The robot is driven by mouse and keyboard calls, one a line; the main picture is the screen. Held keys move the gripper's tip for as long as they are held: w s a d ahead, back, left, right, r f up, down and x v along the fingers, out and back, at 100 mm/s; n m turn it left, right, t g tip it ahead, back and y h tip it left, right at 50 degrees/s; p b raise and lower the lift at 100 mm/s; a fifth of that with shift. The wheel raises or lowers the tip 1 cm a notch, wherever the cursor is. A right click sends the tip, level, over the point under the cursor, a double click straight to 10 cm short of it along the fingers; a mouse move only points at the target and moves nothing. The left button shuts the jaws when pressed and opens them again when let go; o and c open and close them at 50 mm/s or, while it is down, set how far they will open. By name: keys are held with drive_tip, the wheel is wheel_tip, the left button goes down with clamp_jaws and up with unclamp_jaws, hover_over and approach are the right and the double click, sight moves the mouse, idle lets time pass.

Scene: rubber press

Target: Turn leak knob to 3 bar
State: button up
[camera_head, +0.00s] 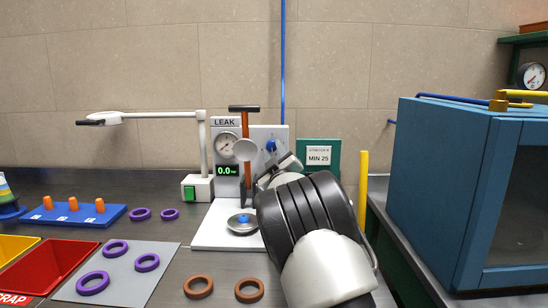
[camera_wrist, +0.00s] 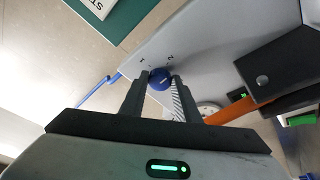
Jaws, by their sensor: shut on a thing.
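The leak tester panel (camera_head: 265,135) is grey, with a "LEAK" label, a round dial gauge (camera_head: 226,142) and a green display (camera_head: 227,170) that reads 0.0. The blue leak knob (camera_head: 271,146) sits on its right half; in the wrist view the knob (camera_wrist: 160,78) shows a light pointer mark on its face. My gripper (camera_wrist: 160,82) has its two dark fingers on either side of the knob and is shut on it. In the head view my arm hides the panel's lower right, and the gripper (camera_head: 280,156) shows only partly beside the knob.
A lever press with an orange post (camera_head: 246,165) stands left of the knob. A white lamp arm (camera_head: 165,115) is further left. A green "MIN 25" sign (camera_head: 321,155) is behind on the right. Purple rings (camera_head: 93,283) lie on a grey mat. A blue cabinet (camera_head: 440,190) bounds the right.

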drive_tip(key=m, duration=0.2)
drive_tip(key=m+h, duration=0.1)
drive_tip(key=m, duration=0.1)
drive_tip(key=m+t+h, duration=0.1)
drive_tip(key=m, duration=0.1)
drive_tip(key=shift+a, duration=0.25)
drive_tip(key=shift+a+m+h, duration=0.1)
drive_tip(key=shift+m+h, duration=0.7)
drive_tip(key=shift+m, duration=0.65)
drive_tip(key=shift+a+m+h, duration=0.1)
drive_tip(key=shift+m+h, duration=0.7)
drive_tip(key=shift+m, duration=0.95)
drive_tip(key=o, duration=1)
